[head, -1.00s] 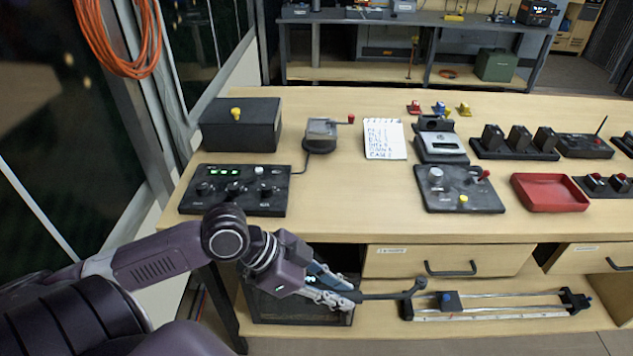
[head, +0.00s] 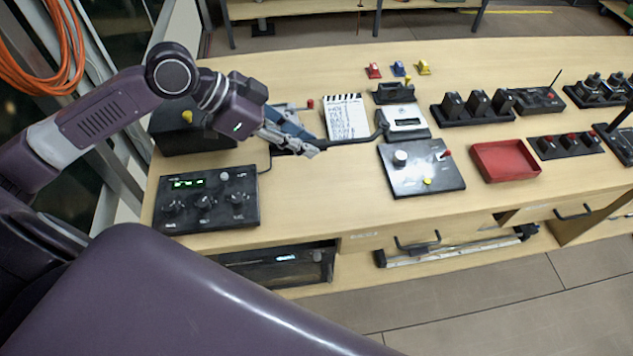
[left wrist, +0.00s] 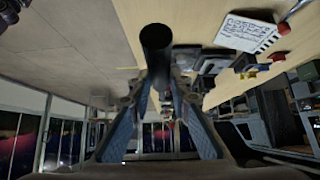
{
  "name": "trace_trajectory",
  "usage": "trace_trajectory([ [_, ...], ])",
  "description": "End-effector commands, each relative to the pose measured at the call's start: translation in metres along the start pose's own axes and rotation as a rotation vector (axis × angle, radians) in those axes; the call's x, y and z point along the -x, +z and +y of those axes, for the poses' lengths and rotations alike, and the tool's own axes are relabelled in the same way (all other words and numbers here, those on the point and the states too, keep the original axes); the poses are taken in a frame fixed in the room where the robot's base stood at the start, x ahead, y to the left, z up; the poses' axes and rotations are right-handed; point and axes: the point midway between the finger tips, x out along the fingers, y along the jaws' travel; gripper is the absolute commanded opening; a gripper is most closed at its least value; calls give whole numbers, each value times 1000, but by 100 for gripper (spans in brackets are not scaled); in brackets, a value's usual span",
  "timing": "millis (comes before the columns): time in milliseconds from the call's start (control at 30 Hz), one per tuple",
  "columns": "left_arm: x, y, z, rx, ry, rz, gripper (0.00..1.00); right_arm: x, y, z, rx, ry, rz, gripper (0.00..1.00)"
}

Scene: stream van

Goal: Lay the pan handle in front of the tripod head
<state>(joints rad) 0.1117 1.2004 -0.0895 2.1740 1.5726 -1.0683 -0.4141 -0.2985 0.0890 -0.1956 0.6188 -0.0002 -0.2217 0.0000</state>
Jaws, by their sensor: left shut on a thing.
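My left gripper (head: 308,146) is shut on the pan handle (head: 350,140), a dark rod with a bent end at the right. It is held above the table top, in front of the white note card. In the left wrist view, the handle (left wrist: 157,50) shows as a dark cylinder end-on between the fingers. What appears to be the tripod head, a grey block on a dark round base, is mostly hidden behind my left gripper; its red knob (head: 310,103) shows. My right gripper is not in view.
A black control panel (head: 207,198) lies at the left, before a dark box (head: 190,130). The white card (head: 347,118), a panel with a red lever (head: 422,168) and a red tray (head: 504,160) stand to the right. Bare wood lies near the front edge (head: 320,205).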

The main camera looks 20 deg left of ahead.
Motion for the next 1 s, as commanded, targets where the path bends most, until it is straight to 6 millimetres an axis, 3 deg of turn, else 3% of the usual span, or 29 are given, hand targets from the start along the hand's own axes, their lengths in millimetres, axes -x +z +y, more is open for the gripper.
trace_trajectory([
  [167, -34, 34, 2, 9, 5, 1, 0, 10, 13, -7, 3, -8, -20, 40],
  [400, -76, 76, 1, 6, 1, 2, 0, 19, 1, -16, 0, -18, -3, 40],
  [600, -93, 93, 0, 0, -1, 1, 0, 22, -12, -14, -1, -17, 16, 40],
  [1000, -125, 124, 1, -1, -1, 1, 0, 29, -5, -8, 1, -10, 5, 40],
])
